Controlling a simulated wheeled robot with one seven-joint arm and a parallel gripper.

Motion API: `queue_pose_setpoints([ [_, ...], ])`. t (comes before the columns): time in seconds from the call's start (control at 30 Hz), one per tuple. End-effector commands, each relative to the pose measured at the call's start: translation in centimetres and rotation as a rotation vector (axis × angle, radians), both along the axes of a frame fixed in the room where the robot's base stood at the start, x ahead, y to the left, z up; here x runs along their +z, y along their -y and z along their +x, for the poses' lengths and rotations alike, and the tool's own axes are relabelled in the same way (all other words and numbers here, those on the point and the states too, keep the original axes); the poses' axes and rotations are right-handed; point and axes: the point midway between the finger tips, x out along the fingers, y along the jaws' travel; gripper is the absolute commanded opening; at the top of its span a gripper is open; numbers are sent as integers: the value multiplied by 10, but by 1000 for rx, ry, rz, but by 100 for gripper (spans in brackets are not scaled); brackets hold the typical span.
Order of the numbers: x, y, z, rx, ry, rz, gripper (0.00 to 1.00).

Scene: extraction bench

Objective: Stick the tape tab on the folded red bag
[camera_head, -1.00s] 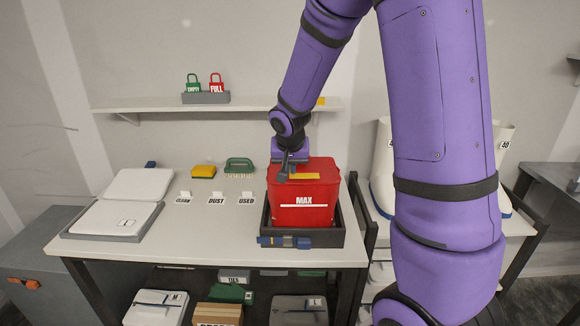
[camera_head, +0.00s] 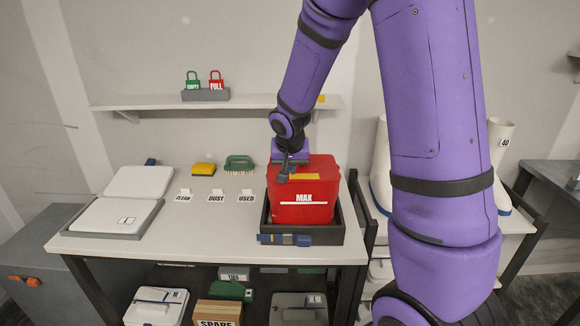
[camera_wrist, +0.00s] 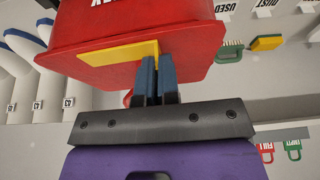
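The folded red bag (camera_head: 304,212), marked MAX, stands upright in a dark tray (camera_head: 331,236) at the right end of the bench. The yellow tape tab (camera_head: 305,176) lies along the upper front of the bag; it also shows in the wrist view (camera_wrist: 115,57), flat against the red surface. My gripper (camera_head: 283,177) is at the bag's upper front, at the left end of the tab. In the wrist view its blue fingers (camera_wrist: 157,62) are close together over one end of the tab. I see nothing held between them. Whether the fingertips touch the tab is unclear.
A blue-grey clip (camera_head: 285,240) is on the tray's front. CLEAN, DUST and USED labels, a yellow sponge (camera_head: 203,169) and a green brush (camera_head: 239,164) are to the left. A shelf (camera_head: 150,104) with green and red tags runs behind.

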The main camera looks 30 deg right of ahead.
Motion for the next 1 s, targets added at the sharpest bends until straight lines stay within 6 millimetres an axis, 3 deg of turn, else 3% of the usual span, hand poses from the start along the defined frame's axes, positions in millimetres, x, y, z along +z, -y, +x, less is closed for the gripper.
queue_pose_setpoints([
  [0.3,0,0,0,0,-1,1,0],
  [0.47,0,0,0,0,-1,1,33],
  [0.77,1,0,0,0,0,0,33],
  [1.0,23,-5,-7,0,4,1,33],
])
